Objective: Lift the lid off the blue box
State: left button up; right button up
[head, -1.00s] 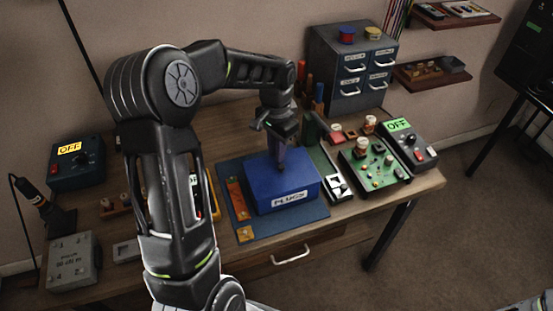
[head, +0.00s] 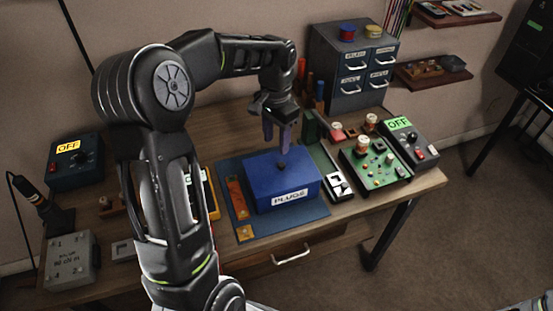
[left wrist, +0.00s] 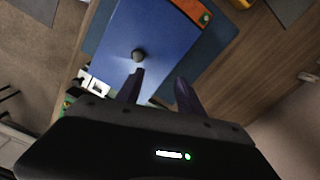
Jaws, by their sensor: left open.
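The blue box (head: 290,199), labelled PLUGS, sits on a blue mat (head: 238,221) near the front of the bench. Its flat blue lid (head: 262,170) is on, with a small dark knob (head: 281,167) in the middle. My left gripper (head: 276,143) is above the back part of the lid, fingers pointing down, just behind and above the knob. In the left wrist view the two fingers (left wrist: 158,85) stand apart with nothing between them. The knob (left wrist: 138,55) shows beyond the fingertips, nearer the left finger. My right gripper is not in view.
A green circuit board (head: 375,165) and a grey device marked OFF (head: 411,146) stand right of the box. A grey drawer cabinet (head: 350,68) stands behind. An orange strip (head: 237,197) lies left of the box. A blue-grey device (head: 76,163) is at the far left.

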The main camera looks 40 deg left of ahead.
pick_arm(q)
jog(key=shift+r, duration=2)
jog(key=shift+f, duration=0.1)
jog(key=shift+c, duration=0.3)
